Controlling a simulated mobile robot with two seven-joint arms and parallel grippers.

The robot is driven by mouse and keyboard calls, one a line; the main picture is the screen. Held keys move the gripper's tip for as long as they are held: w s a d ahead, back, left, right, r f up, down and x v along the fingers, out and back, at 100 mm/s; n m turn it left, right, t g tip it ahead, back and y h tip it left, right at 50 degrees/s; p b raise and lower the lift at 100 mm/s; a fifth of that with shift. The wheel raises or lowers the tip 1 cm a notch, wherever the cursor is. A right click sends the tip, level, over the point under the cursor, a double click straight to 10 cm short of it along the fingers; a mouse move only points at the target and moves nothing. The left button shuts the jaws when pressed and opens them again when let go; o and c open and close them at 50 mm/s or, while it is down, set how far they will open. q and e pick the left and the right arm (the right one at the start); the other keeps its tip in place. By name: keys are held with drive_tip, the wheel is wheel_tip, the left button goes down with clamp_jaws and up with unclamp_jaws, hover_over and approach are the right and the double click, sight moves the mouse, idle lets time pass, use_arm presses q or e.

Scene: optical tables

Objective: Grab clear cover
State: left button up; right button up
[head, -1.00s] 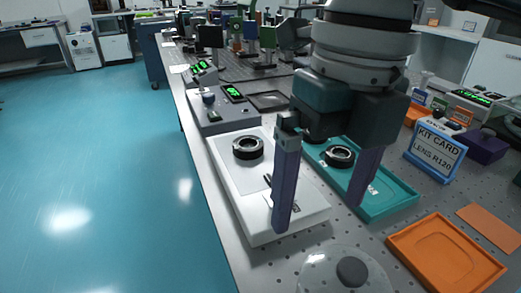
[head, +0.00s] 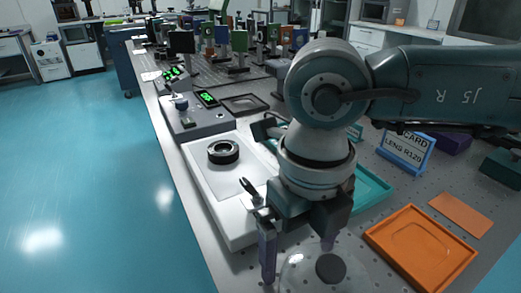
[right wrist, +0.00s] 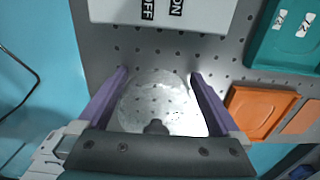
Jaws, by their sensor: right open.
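The clear cover (head: 355,272) is a round transparent disc with a dark knob (head: 331,268), lying on the perforated tabletop at the bottom of the head view. In the right wrist view the cover (right wrist: 150,98) shows between the two fingers, with strong glare on its right side; its knob (right wrist: 156,127) is partly hidden by the gripper body. My right gripper (head: 298,262) is open, its purple fingers pointing down at the cover, one on each side. It holds nothing; I cannot tell how far the fingertips are above the table. My left gripper is not in view.
A white scale-like tray (head: 215,205) holding a black ring (head: 223,151) is left of my right gripper. A teal tray (head: 372,188) lies behind it. An orange tray (head: 376,238) is close on the right, with a blue-framed kit card (head: 405,152) beyond. The table edge is at left.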

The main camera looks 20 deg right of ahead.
drive_tip(key=shift+c, duration=0.2)
clamp_jaws()
idle(0.5)
